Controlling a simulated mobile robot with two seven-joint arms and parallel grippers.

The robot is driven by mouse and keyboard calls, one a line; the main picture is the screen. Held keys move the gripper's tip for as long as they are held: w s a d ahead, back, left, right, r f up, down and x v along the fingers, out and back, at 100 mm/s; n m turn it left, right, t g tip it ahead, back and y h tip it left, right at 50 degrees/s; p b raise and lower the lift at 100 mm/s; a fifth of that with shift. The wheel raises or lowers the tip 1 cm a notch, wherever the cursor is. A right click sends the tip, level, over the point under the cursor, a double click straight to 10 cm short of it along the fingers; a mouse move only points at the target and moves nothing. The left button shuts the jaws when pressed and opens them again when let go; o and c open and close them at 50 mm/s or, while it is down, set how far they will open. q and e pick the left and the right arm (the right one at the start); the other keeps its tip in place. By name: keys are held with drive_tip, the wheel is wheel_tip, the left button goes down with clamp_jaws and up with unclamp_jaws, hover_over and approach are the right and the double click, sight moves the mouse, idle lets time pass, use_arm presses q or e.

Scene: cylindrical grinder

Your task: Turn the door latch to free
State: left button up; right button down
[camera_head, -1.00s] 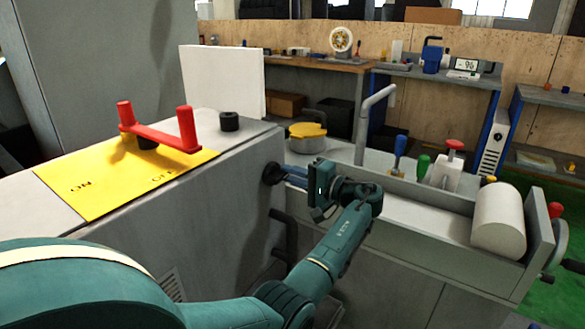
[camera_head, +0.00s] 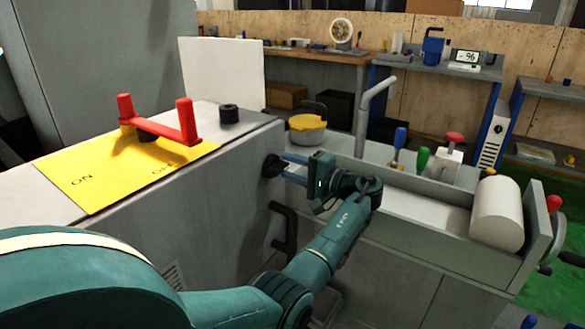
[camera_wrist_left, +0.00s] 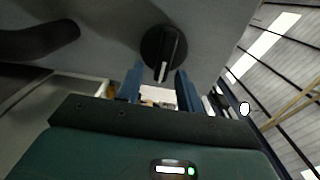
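The door latch (camera_head: 271,166) is a round black knob on the side wall of the grey machine housing. In the left wrist view the latch (camera_wrist_left: 163,47) has a raised bar with a white mark at its lower end. My left gripper (camera_head: 283,168) reaches the knob from the right. Its two blue fingers are apart, and in the left wrist view the gripper (camera_wrist_left: 160,70) has one finger on each side of the bar's lower end, with gaps visible. Contact at the fingertips is unclear in the head view. My right gripper is out of view.
A black bar handle (camera_head: 285,228) is on the housing below the latch. A red two-post handle (camera_head: 160,130) stands on a yellow ON/OFF plate (camera_head: 95,185) on top. A bench with a yellow-lidded pot (camera_head: 307,130) and a white cylinder (camera_head: 497,214) lies behind and right of the arm.

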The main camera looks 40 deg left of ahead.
use_arm(q)
drive_tip(key=shift+d, duration=0.1)
drive_tip(key=w+d+b, duration=0.1)
drive_tip(key=d, duration=1.2)
drive_tip(key=shift+w, duration=0.25)
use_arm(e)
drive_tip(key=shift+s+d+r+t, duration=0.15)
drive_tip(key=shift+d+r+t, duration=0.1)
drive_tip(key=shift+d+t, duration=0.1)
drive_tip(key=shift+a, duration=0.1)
